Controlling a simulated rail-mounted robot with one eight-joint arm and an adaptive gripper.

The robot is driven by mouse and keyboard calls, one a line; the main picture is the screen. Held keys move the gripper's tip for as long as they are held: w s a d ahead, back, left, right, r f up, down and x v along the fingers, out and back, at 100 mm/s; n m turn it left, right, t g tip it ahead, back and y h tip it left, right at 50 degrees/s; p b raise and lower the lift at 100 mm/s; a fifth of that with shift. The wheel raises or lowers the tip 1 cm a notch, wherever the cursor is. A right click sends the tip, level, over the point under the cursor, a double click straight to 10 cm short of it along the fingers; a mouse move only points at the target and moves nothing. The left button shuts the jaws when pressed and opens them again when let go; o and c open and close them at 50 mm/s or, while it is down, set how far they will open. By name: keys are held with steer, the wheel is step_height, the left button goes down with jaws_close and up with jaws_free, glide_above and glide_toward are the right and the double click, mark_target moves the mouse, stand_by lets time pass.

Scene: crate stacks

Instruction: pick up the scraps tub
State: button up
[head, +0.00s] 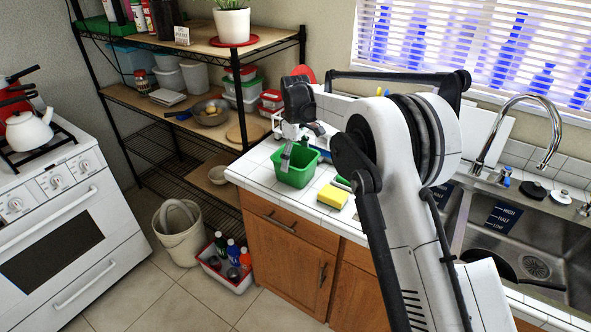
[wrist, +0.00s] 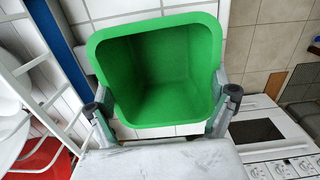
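The scraps tub is an empty-looking green open tub (head: 296,172) at the left front corner of the white tiled counter (head: 262,172). It is upright in the head view; I cannot tell whether its base touches the tiles. My gripper (head: 294,152) points down at it. In the wrist view the tub (wrist: 160,85) sits between the two fingers of my gripper (wrist: 163,103). Both finger pads lie against opposite tub walls, with no clear gap. The lower parts of the pads are partly hidden.
A yellow sponge (head: 333,196) lies on the counter right of the tub. The sink (head: 530,250) with a curved faucet (head: 545,110) is farther right. A wire shelf (head: 165,45) stands behind left. A bucket (head: 178,240) and a bottle caddy (head: 228,272) are on the floor.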

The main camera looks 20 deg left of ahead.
steer(key=c, duration=0.8)
steer(key=shift+o, duration=0.2)
